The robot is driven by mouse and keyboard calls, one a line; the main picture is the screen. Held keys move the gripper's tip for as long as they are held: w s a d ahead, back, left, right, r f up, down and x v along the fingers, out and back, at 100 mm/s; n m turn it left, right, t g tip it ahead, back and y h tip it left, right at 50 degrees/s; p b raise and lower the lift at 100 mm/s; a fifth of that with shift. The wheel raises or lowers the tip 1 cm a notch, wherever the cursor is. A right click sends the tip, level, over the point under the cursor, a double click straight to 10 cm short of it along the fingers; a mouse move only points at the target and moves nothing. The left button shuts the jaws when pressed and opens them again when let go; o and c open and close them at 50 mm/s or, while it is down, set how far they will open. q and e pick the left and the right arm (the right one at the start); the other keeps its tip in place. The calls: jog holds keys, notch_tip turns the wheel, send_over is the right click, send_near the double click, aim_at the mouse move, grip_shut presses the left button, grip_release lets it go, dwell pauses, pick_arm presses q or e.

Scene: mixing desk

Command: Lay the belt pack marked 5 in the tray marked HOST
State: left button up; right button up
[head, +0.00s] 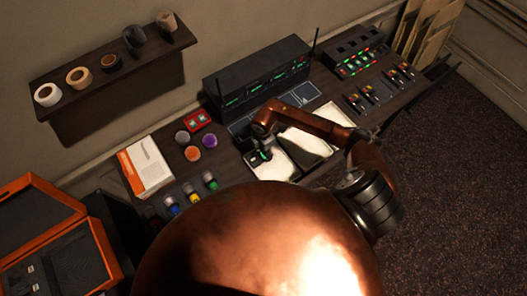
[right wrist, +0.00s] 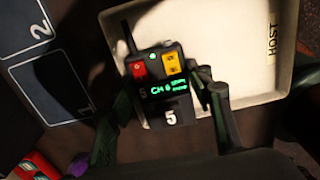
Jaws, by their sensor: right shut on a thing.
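The belt pack marked 5 (right wrist: 157,88) is a dark box with a stub antenna, a red and a yellow button and a lit green display. My right gripper (right wrist: 165,100) is shut on it, one finger on each side. The white tray marked HOST (right wrist: 240,45) lies behind the pack, which covers part of the tray's edge in the right wrist view. I cannot tell whether they touch. In the head view my right gripper (head: 262,152) is over the nearest white tray (head: 278,168), with the pack small and mostly hidden. My left gripper is out of view.
More white trays (head: 328,115) lie alongside. Dark pads marked 1 (right wrist: 62,95) and 2 (right wrist: 28,32) lie beside the tray. A black rack unit (head: 262,75) with antennas stands behind.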

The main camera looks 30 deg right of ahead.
jog(key=shift+d+p, duration=0.1)
jog(key=shift+p, duration=0.2)
dwell(0.7)
jog(key=shift+f+b, duration=0.35)
jog(key=shift+f, duration=0.25)
dwell(0.5)
dwell(0.4)
jog(key=o, duration=1.3)
jog(key=shift+o, duration=0.6)
jog(key=shift+o, duration=1.4)
jog(key=shift+r, duration=0.15)
